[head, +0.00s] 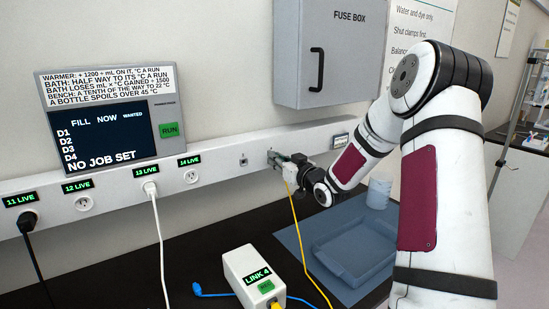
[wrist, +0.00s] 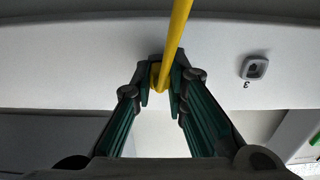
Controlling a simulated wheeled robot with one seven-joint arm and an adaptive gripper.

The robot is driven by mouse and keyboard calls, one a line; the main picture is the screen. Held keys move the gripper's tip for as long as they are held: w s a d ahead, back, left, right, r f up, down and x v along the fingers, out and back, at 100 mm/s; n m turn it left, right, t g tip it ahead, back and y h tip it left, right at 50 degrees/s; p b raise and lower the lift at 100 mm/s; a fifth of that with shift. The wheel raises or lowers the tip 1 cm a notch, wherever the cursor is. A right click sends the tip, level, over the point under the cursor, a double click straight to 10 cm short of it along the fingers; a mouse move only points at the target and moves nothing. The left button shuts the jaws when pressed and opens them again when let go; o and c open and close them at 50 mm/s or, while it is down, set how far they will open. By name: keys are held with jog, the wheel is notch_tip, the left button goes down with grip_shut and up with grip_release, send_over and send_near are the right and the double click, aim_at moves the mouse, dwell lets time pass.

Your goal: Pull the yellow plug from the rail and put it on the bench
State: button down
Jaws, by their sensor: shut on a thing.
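My gripper (head: 273,158) is at the front face of the white wall rail (head: 222,160), to the right of the small port. In the wrist view its fingertips (wrist: 161,80) are closed around the yellow plug (wrist: 155,75). The plug is mostly hidden between the fingers, and I cannot tell whether it is seated in the rail. Its yellow cable (head: 298,232) hangs down from the gripper to the white LINK 4 box (head: 243,268). In the wrist view the cable (wrist: 177,30) runs up past the fingers. The dark bench (head: 215,250) lies below.
A port marked 3 (wrist: 255,67) is beside my gripper. A black plug (head: 28,221) and a white plug (head: 150,188) sit in the rail further left. A blue tray (head: 352,262) and a cup (head: 379,193) stand on the bench's right. The fuse box (head: 328,50) hangs above.

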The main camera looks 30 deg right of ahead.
jog(key=shift+s+p, duration=0.1)
jog(key=shift+p, duration=0.2)
jog(key=shift+s+p, duration=0.7)
jog(key=shift+s, duration=0.55)
jog(key=shift+f, duration=0.15)
